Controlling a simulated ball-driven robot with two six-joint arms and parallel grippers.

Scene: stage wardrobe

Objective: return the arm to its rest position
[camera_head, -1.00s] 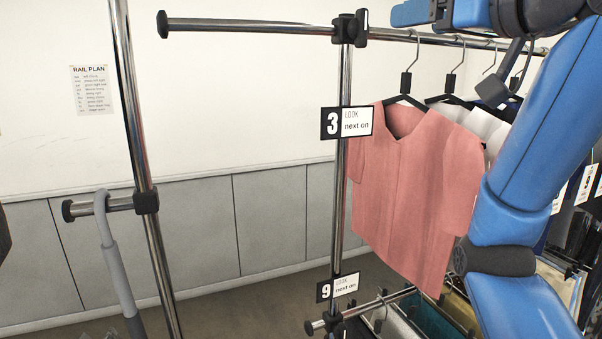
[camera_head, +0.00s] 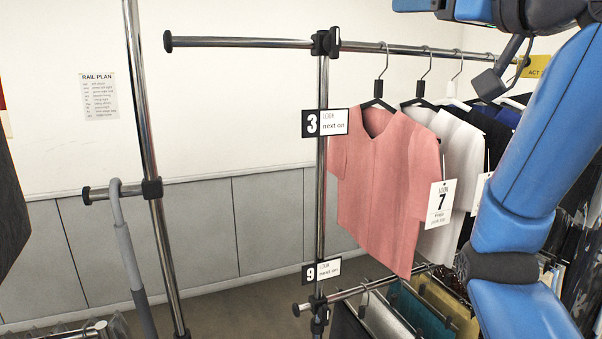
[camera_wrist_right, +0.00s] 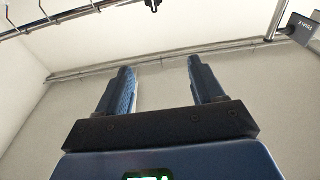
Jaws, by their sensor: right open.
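My right arm (camera_head: 515,195) comes in along the right side of the head view, blue with dark joints, and bends in front of the rack. My right gripper (camera_wrist_right: 160,85) shows in the right wrist view. Its two fingers stand wide apart with nothing between them, against bare wall. In the head view the tip of the right arm runs out at the top edge, so its fingers cannot be made out there. My left gripper is in neither view.
A pink top (camera_head: 382,185) hangs on the upper rail (camera_head: 400,49), with white and dark garments beside it. A 3 sign (camera_head: 324,122) and a 9 sign (camera_head: 321,271) are on the upright post. A lower rail (camera_head: 362,291) holds more garments. A chrome post (camera_head: 146,150) stands at left.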

